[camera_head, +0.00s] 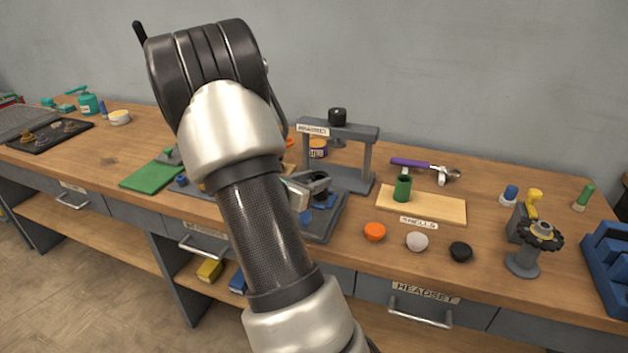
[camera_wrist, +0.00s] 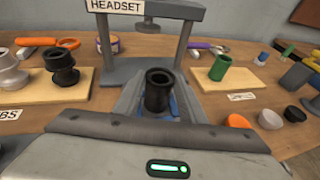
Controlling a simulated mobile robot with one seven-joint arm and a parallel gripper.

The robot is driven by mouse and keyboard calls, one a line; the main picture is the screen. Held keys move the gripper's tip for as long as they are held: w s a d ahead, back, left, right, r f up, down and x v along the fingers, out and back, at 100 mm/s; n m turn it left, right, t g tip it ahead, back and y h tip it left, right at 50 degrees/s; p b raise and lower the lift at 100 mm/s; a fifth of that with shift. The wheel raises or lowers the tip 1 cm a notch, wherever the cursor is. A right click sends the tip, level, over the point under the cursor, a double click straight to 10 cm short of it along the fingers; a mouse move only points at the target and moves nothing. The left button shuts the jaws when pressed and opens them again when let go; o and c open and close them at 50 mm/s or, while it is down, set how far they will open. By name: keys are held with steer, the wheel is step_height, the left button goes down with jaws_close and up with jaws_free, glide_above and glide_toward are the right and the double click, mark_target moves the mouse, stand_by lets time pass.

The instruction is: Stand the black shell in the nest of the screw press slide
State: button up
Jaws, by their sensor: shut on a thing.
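The black shell (camera_wrist: 159,92), an upright dark tube with an open top, is held in my gripper in front of the screw press. My gripper (camera_head: 312,187) is shut on it; in the head view the shell shows only as a small dark shape (camera_head: 321,179). The screw press (camera_head: 368,158) is a grey frame labelled HEADSET with a black knob on top; it stands behind the shell in the wrist view (camera_wrist: 187,42).
A green shell (camera_head: 402,189) stands on a wooden board (camera_head: 445,207) to the right. Orange (camera_head: 375,232), white (camera_head: 417,241) and black (camera_head: 461,251) cups lie in front of it. A grey tray (camera_head: 334,222) with blue pieces is by my gripper. A purple-handled tool (camera_head: 410,163) lies behind.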

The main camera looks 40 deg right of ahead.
steer(key=shift+f+b, duration=0.45)
steer(key=shift+f, duration=0.1)
steer(key=o, duration=1.4)
steer(key=p+v, duration=0.2)
steer(key=v, duration=1.5)
steer(key=shift+a, duration=0.2)
